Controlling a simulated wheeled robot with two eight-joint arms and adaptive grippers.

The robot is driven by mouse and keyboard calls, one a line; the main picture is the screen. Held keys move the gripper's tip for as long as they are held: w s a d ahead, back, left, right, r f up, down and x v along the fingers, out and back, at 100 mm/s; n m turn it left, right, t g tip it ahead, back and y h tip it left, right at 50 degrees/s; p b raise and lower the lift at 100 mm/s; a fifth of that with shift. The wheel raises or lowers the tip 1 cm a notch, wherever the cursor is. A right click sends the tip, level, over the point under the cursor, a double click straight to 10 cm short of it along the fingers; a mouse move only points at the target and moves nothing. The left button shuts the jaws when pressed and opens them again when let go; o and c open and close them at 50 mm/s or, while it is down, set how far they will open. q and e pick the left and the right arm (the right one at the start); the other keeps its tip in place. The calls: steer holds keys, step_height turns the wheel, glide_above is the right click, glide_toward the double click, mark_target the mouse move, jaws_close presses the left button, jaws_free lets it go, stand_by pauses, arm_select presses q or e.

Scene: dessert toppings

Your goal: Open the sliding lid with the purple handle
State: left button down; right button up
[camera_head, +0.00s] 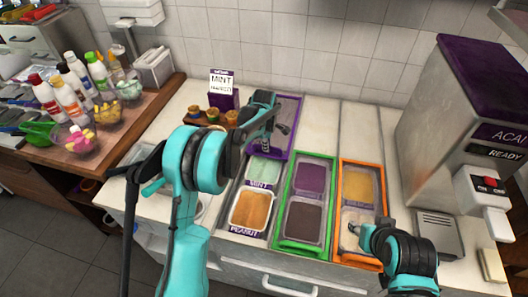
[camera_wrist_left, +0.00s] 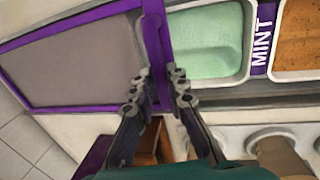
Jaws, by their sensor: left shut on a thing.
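The sliding lid (camera_wrist_left: 75,62) is a grey panel with a purple frame, seen at the left of the left wrist view. Its purple handle (camera_wrist_left: 153,30) is an upright bar at the lid's edge beside the mint tub. My left gripper (camera_wrist_left: 160,78) is shut on this handle, with one finger on each side. In the head view my left gripper (camera_head: 267,143) is over the purple-framed section and hides most of the handle. The pale green mint tub (camera_head: 264,170) is uncovered beside the lid. My right gripper (camera_head: 355,229) is at the orange-framed section; its fingers are too small to read.
The peanut tub (camera_head: 250,211), green-framed section (camera_head: 303,245) and orange-framed section (camera_head: 350,257) are close by. A mint sign (camera_head: 222,88) and a wooden holder with small cups (camera_head: 205,118) stand behind the left arm. The acai machine (camera_head: 450,100) stands at right.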

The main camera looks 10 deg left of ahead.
arm_select(q)
steer(key=shift+w, duration=2.3)
steer(key=shift+d, duration=0.1)
steer(key=c, duration=1.5)
jaws_free()
step_height(320, 180, up, 12)
steer(key=s, duration=0.2)
steer(key=shift+s, duration=0.15)
steer(key=shift+f, duration=0.15)
